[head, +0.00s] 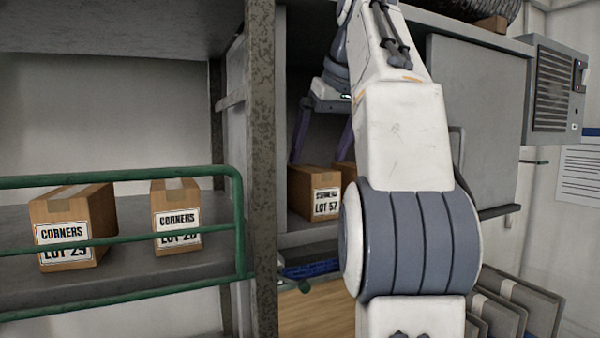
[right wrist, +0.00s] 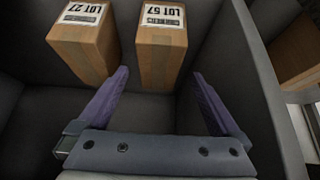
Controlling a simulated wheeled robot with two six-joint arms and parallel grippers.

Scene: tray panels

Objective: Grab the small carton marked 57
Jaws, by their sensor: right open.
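The small brown carton marked LOT 57 (head: 314,193) stands on a shelf behind the post. In the right wrist view this carton (right wrist: 162,62) appears label-up with its print inverted. My right gripper (head: 319,160) is open and empty above and around the carton's top in the head view. In the right wrist view the purple fingertips of the gripper (right wrist: 160,72) lie one on each side of the carton, apart from it in the picture. I cannot tell how deep they reach. My left gripper is not in view.
A carton marked LOT 27 (right wrist: 82,50) stands beside it, close to one finger; my arm mostly hides it in the head view. Cartons LOT 25 (head: 75,225) and another CORNERS carton (head: 176,215) stand behind a green rail (head: 120,240). A speckled post (head: 262,170) divides the shelves.

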